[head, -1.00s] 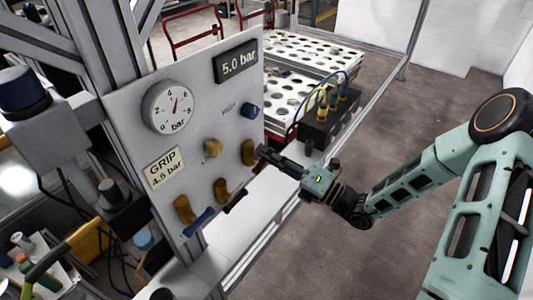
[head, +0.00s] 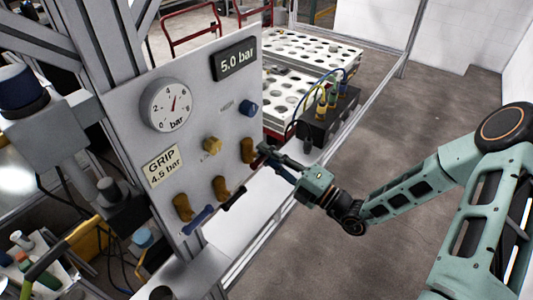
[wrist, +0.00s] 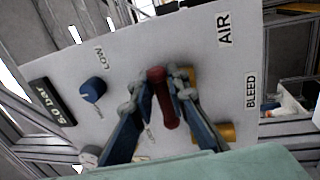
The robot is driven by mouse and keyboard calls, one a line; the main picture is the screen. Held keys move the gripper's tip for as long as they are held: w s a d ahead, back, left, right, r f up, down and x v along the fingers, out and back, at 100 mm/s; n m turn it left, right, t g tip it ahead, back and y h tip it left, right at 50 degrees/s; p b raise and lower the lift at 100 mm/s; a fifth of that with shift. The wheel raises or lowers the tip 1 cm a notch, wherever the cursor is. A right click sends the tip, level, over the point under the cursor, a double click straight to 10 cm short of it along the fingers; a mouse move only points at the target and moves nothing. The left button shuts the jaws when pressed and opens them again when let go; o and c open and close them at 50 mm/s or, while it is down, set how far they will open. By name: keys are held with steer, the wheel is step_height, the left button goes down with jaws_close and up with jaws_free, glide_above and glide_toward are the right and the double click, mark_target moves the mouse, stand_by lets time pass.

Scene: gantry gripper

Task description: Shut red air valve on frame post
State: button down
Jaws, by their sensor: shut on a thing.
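The red valve handle (wrist: 163,97) stands out from the grey panel (wrist: 125,65) in the wrist view, near the AIR label (wrist: 224,29). My gripper (wrist: 160,82) is shut on it, one finger on each side. A brass valve body (wrist: 191,75) shows partly behind the right finger. In the head view my gripper (head: 263,150) reaches the panel's right edge beside the upper right brass valve (head: 248,150); the red handle is hidden there.
A blue-handled valve (head: 196,220) and a black-handled valve (head: 232,199) sit lower on the panel. A black hose block (head: 325,122) stands behind my gripper.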

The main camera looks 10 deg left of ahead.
steer(key=shift+f, duration=0.1)
steer(key=c, duration=2)
jaws_free()
